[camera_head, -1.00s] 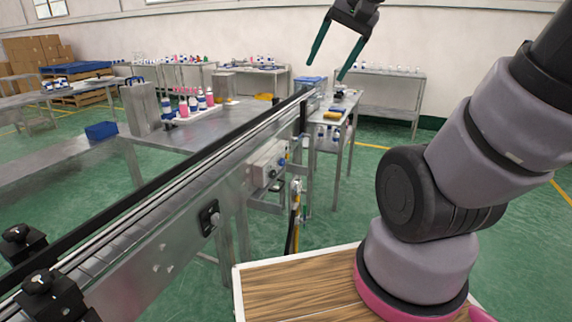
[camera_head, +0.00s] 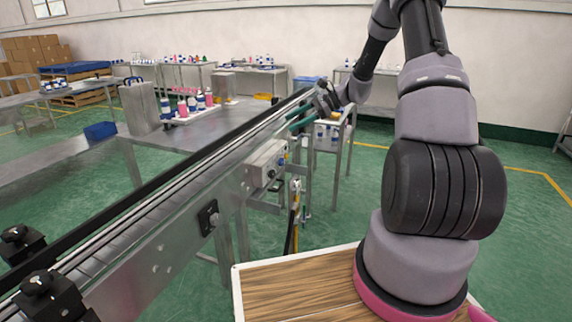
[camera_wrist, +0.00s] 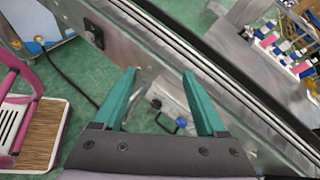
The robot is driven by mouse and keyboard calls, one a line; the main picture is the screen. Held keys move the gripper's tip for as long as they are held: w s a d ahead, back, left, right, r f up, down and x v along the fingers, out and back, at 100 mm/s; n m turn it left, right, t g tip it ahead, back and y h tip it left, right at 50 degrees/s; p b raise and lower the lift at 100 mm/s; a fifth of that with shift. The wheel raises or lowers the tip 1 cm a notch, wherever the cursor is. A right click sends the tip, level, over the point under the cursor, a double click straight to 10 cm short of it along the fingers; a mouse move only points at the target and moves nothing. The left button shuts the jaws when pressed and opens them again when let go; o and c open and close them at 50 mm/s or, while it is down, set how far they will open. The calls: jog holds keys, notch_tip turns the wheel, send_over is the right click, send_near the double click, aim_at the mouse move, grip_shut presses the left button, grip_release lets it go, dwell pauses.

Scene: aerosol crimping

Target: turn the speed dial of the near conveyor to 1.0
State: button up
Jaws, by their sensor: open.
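The near conveyor (camera_head: 150,222) runs diagonally from the lower left to the middle of the head view. A pale control box (camera_head: 262,162) is fixed to its side, with small dark and blue knobs on its face. The dial's marks are too small to read. The box also shows in the wrist view (camera_wrist: 172,92), between and beyond my fingers, partly hidden by the right one. My gripper (camera_head: 290,119) has teal fingers and is open and empty. It is above and to the right of the box, near the conveyor's far end, apart from the knobs.
A black switch (camera_head: 208,217) sits on the conveyor's side, nearer me. A steel table (camera_head: 205,127) with bottles stands behind the conveyor. Another small table (camera_head: 345,115) stands beyond my gripper. Green floor (camera_head: 330,200) lies open right of the conveyor.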

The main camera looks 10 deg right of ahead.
jog(key=w+d+f+m+t+y, duration=0.1)
jog(key=w+d+f+m+t, duration=0.15)
jog(key=f, duration=0.35)
jog(key=w+d+f+m+t+y, duration=0.1)
jog(key=w+d+f+m, duration=0.15)
jog(key=f, duration=0.25)
jog(key=m+t, duration=0.5)
jog(key=m, duration=0.1)
send_near(283, 162)
jog(key=x, duration=0.8)
jog(key=shift+w+a, duration=0.15)
jog(key=shift+a, duration=0.1)
grip_shut()
